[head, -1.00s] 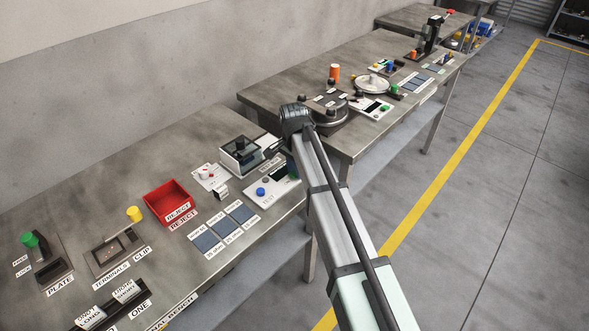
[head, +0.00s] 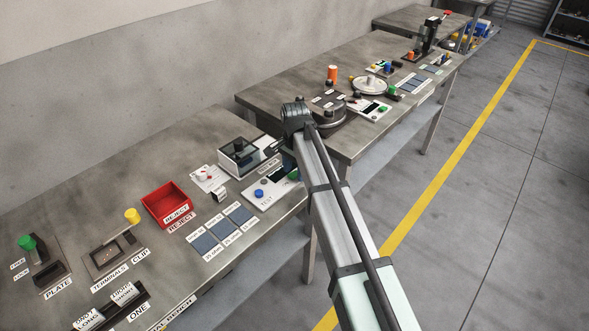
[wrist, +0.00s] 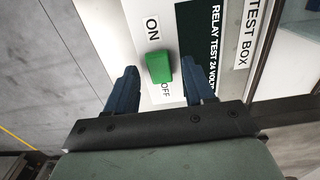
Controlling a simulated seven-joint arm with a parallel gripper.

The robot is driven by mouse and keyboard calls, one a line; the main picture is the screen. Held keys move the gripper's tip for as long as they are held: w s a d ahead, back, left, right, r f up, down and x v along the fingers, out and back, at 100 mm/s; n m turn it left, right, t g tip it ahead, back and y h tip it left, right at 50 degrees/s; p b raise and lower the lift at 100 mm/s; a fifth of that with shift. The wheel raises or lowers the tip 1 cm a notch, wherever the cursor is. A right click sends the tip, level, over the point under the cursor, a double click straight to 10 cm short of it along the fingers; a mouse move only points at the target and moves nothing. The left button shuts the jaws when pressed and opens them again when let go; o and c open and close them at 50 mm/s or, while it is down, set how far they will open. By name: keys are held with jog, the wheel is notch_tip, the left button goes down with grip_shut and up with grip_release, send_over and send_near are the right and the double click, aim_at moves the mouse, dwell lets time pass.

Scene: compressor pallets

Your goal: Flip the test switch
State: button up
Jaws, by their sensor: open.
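The test switch is a green block (wrist: 159,67) on a white panel, between the words ON and OFF. It lies close to OFF and partly covers that label; its exact tilt I cannot tell. My gripper (wrist: 158,72) is open, with one dark blue finger on each side of the switch and visible gaps to it. Whether a fingertip touches the panel is unclear. In the head view the green switch (head: 293,175) shows at the right end of the white test panel (head: 262,206), partly behind my arm.
A red reject bin (head: 165,205) and slate-coloured pads (head: 222,228) lie further left. The bench's front edge is close.

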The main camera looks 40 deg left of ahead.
aim_at(295, 174)
notch_tip(295, 174, up, 14)
dwell(0.6)
jog(key=shift+f, duration=0.15)
dwell(0.3)
